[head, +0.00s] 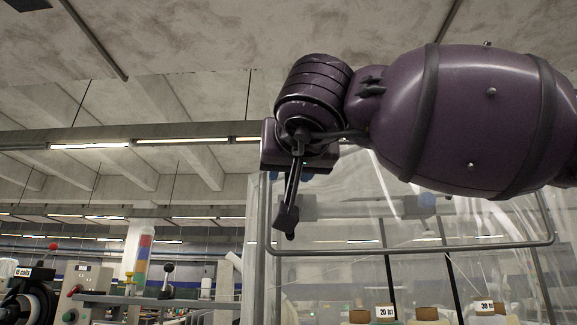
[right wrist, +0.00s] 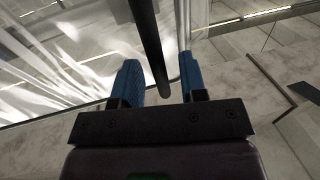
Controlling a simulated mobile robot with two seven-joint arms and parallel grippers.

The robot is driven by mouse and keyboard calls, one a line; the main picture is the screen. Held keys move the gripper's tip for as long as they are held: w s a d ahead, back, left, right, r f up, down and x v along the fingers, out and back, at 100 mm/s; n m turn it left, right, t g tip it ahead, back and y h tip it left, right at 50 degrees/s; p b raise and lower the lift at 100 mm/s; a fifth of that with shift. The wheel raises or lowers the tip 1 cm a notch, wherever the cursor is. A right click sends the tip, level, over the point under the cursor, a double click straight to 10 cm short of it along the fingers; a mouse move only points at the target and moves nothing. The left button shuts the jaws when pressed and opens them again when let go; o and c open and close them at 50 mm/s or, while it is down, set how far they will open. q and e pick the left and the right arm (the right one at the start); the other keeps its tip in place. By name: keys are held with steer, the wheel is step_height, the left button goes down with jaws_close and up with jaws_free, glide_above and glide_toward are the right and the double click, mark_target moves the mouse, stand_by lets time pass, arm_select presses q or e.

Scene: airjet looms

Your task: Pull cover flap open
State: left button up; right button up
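The cover flap is a clear plastic sheet in a grey tube frame (head: 420,247), hanging in the right half of the head view. Its lower frame bar looks roughly level. The sheet (right wrist: 75,50) also fills the left of the right wrist view. My left gripper is in neither view.
Loom parts with a red-knobbed control panel (head: 88,285) stand at lower left. A black-knobbed lever (head: 167,280) is beside them. Labelled bobbins (head: 428,313) show behind the clear sheet.

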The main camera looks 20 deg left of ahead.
steer(key=shift+w+a, duration=0.3)
steer(key=shift+w, duration=0.35)
steer(key=shift+c, duration=0.3)
jaws_close()
